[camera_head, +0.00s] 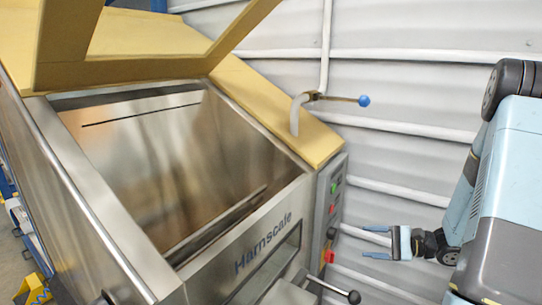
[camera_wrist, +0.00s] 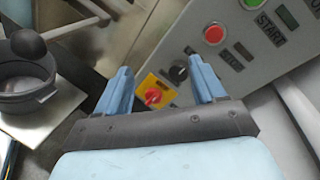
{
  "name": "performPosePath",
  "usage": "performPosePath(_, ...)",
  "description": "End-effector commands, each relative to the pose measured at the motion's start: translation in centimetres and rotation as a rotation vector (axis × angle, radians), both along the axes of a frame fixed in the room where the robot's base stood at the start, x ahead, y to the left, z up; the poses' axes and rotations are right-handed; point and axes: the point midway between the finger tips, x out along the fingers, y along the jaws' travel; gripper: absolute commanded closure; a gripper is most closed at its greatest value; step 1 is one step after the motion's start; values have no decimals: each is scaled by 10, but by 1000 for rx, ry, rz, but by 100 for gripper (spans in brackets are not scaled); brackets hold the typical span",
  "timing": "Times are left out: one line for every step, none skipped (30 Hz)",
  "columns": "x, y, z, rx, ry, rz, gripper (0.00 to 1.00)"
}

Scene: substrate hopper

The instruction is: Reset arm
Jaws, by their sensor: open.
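My gripper (camera_head: 378,242) is at the right in the head view, to the right of the hopper's control panel, with its fingers pointing left. It is open and nothing shows between its two blue fingers. In the wrist view my gripper (camera_wrist: 162,85) has its fingers apart in front of the panel. A red rotary switch on a yellow plate (camera_wrist: 155,95) and a black knob (camera_wrist: 179,73) show between and beyond the fingers. My arm, light blue and grey, is folded at the right edge of the head view.
A steel hopper (camera_head: 255,215) marked Harnscale has its yellow lid (camera_head: 65,45) raised. Its control panel (camera_head: 328,205) has several buttons. A blue-knobbed lever (camera_head: 340,98) and a black-knobbed lever (camera_head: 335,290) stick out. A white corrugated wall (camera_head: 420,100) stands behind.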

Motion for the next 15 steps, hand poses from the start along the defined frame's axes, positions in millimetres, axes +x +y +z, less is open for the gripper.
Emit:
performPosePath(-3,8,10,-31,-6,38,31)
performPosePath(-5,11,14,-49,-9,57,31)
performPosePath(-9,16,20,-73,-11,84,31)
performPosePath(-11,19,24,-91,-13,105,31)
performPosePath(-13,23,28,-109,-15,124,31)
performPosePath(-17,27,33,-134,-17,149,31)
performPosePath(-19,30,37,-152,-19,168,31)
performPosePath(-22,34,41,-171,-22,188,31)
performPosePath(-26,37,46,-196,-24,211,31)
performPosePath(-29,41,50,-216,-27,230,31)
performPosePath(-32,44,54,-235,-30,248,31)
performPosePath(-36,47,59,-261,-35,270,31)
performPosePath(-39,50,62,-281,-37,287,31)
performPosePath(-41,53,66,-301,-40,304,31)
performPosePath(-45,56,70,-329,-46,326,31)
